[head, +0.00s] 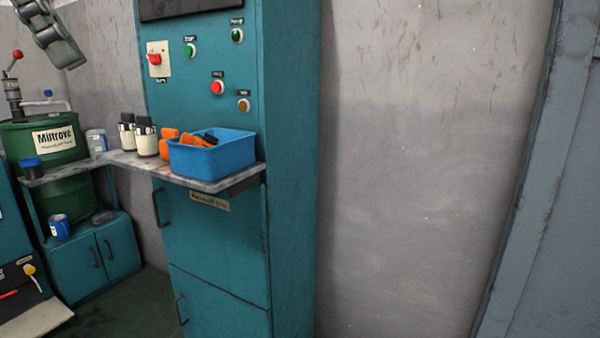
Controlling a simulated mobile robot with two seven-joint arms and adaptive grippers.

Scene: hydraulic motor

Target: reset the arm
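My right gripper is not in view.
A teal cabinet (293,150) with buttons and a red switch (154,58) stands in the middle. Its shelf (240,181) holds a blue bin (222,157) with orange-handled items and two black-and-white containers. A green drum (25,142) stands left. The right wall is bare.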

